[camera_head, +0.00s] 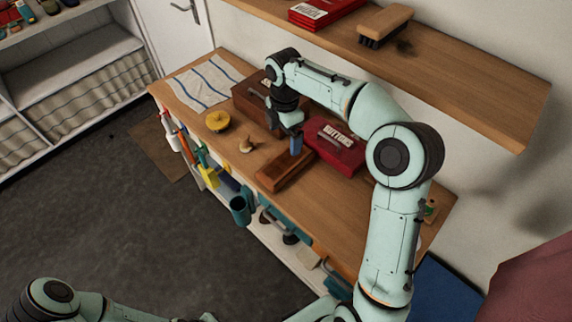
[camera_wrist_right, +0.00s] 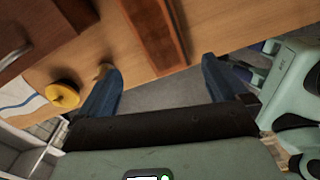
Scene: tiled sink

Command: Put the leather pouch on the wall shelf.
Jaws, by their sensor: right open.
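A long, reddish-brown, box-shaped item (camera_head: 284,171) lies on the wooden worktop (camera_head: 345,219). It may be the leather pouch, but I cannot tell its material. It also shows at the top of the right wrist view (camera_wrist_right: 155,32). My right gripper (camera_head: 296,144) is beside and above its far end in the head view. In the right wrist view the blue fingers (camera_wrist_right: 164,70) are spread with nothing between them. The wall shelf (camera_head: 455,75) is above the worktop at upper right. My left arm shows at the bottom left, but its gripper is not visible.
A red box marked "BUTTONS" (camera_head: 336,146), a dark brown box (camera_head: 247,103), a yellow round item (camera_head: 217,120) and a small tan item (camera_head: 246,145) stand nearby. The shelf holds red boxes (camera_head: 322,10) and a brush (camera_head: 385,24); its right part is bare. Tools hang along the worktop's front.

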